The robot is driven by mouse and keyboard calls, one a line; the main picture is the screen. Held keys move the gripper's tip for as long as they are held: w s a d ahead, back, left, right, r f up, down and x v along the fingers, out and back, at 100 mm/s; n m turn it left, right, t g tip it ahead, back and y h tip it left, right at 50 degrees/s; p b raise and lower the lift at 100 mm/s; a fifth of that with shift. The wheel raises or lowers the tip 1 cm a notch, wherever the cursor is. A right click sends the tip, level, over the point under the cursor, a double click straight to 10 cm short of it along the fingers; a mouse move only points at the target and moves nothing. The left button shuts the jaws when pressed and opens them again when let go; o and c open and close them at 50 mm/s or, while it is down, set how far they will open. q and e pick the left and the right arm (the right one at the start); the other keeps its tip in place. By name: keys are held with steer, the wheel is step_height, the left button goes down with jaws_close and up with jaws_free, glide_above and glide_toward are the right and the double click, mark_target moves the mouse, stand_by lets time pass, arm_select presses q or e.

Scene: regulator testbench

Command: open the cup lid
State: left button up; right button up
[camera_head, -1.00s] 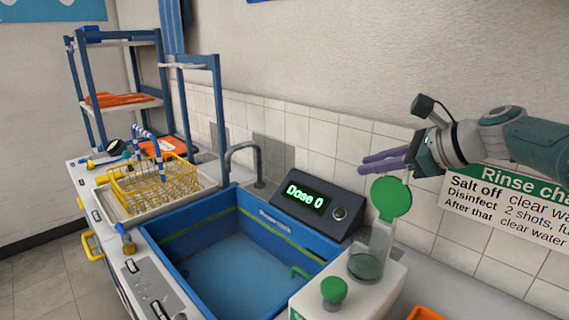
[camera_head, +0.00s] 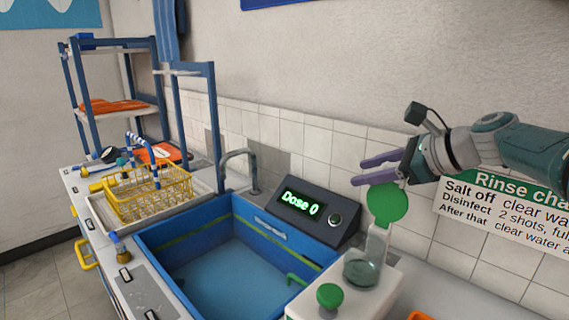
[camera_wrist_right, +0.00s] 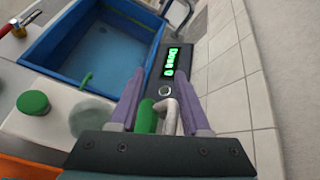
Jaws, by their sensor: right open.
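A clear cup (camera_head: 363,266) stands on the white counter block at the sink's front right corner. Its round green lid (camera_head: 388,204) stands up on edge above the cup's back side, so the mouth looks uncovered. My right gripper (camera_head: 361,171) is open, its two purple fingers pointing left just above the lid. In the right wrist view a green edge, seemingly the lid (camera_wrist_right: 147,117), shows between the open fingers of the gripper (camera_wrist_right: 161,80), beside a pale curved piece. I cannot tell whether a finger touches the lid. My left gripper is out of view.
A green knob (camera_head: 330,296) sits in front of the cup. The blue sink (camera_head: 180,248) lies left, with a dose display (camera_head: 305,208) behind it. A yellow wire basket (camera_head: 150,190) stands further left. The tiled wall is close behind my right gripper.

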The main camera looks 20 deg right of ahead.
steer(key=shift+s+d+r+p, duration=0.1)
steer(key=shift+s+r+p, duration=0.15)
steer(key=shift+p, duration=0.05)
steer(key=p+v, duration=0.4)
steer(key=v, duration=0.5)
steer(key=shift+s, duration=0.15)
steer(key=shift+c, duration=0.4)
